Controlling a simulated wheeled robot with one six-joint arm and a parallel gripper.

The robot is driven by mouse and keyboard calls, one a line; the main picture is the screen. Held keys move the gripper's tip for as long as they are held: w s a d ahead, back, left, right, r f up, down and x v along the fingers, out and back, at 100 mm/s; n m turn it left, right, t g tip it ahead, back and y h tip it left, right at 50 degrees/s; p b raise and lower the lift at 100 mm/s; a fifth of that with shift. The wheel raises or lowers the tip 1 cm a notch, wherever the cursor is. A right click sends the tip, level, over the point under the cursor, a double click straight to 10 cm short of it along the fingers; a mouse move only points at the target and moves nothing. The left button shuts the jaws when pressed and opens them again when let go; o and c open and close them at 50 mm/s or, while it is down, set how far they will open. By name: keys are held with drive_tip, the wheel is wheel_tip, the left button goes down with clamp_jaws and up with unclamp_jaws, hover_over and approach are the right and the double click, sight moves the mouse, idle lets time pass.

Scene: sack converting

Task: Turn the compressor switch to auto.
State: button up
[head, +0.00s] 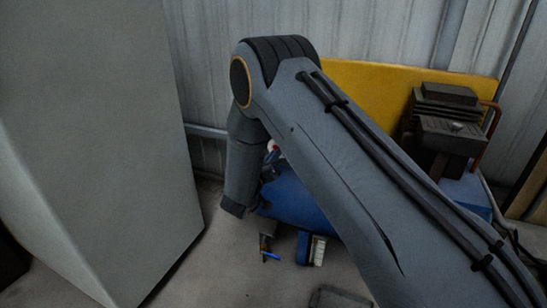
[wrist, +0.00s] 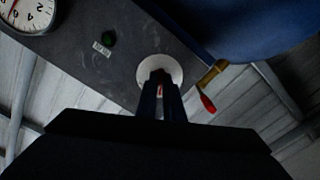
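The compressor's switch plate, a round white disc (wrist: 178,70), sits on a dark grey panel (wrist: 85,45) in the wrist view. My gripper (wrist: 160,78) is right in front of the disc, its two dark fingers close together with a narrow gap. A bit of red shows in the gap. The fingers cover the middle of the disc, so the switch knob and its setting are hidden, and I cannot tell whether they grip it. In the head view the compressor's blue tank (head: 305,207) lies partly behind my arm; my gripper is not visible there.
The head view shows a yellow guard (head: 365,88), a dark pump (head: 450,130) and a large grey cabinet (head: 100,130) on the left.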

clamp_jaws()
drive_tip(key=m, duration=1.1)
drive_tip(key=shift+w+a+m, duration=0.1)
drive_tip(key=shift+a+m, duration=0.15)
drive_tip(key=shift+m, duration=0.15)
idle(0.4)
drive_tip(key=o, duration=0.7)
unclamp_jaws()
drive_tip(key=v, duration=0.8)
drive_tip(key=shift+p, duration=0.35)
